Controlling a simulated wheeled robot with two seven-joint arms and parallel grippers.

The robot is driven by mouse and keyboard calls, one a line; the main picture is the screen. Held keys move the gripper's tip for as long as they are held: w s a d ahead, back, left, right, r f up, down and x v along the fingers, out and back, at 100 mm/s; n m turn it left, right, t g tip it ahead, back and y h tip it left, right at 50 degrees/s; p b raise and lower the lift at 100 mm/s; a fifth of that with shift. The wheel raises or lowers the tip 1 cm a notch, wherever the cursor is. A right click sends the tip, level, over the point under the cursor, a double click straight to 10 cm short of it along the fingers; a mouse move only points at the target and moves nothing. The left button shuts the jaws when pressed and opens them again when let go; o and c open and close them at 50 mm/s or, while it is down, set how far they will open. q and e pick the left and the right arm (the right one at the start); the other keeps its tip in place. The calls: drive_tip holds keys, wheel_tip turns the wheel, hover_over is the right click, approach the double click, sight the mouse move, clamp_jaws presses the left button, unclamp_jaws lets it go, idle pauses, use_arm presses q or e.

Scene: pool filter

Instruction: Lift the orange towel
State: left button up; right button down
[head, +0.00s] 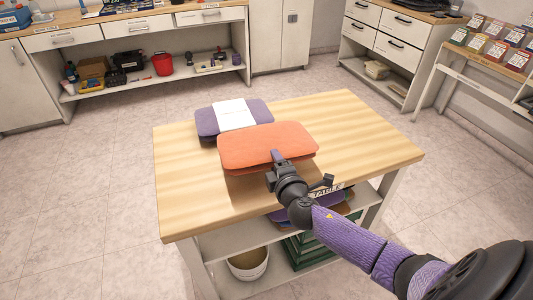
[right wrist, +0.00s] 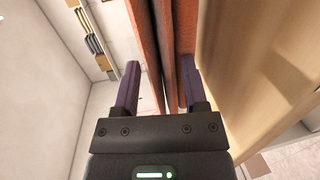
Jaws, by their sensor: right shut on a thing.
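The orange towel (head: 262,143) is a folded, flat, rounded rectangle over the wooden table (head: 355,140) in the head view. My right gripper (head: 276,158) is shut on its near edge. In the right wrist view, the towel's folded layers (right wrist: 171,50) pass between the two purple fingers of the gripper (right wrist: 160,78). The towel appears held a little above the tabletop, with a shadow under its near edge. My left gripper is not in view.
A folded purple towel with a white band (head: 207,125) lies just behind the orange one. The table's right side is clear. The lower shelf holds a white bucket (head: 248,266) and a green crate (head: 310,252). Cabinets (head: 130,33) line the back wall.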

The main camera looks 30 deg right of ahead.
drive_tip(key=s+a+r+p, duration=0.1)
drive_tip(key=s+r+p, duration=0.3)
drive_tip(key=s, duration=0.1)
drive_tip(key=shift+s+a, duration=0.2)
drive_tip(key=shift+a, duration=0.1)
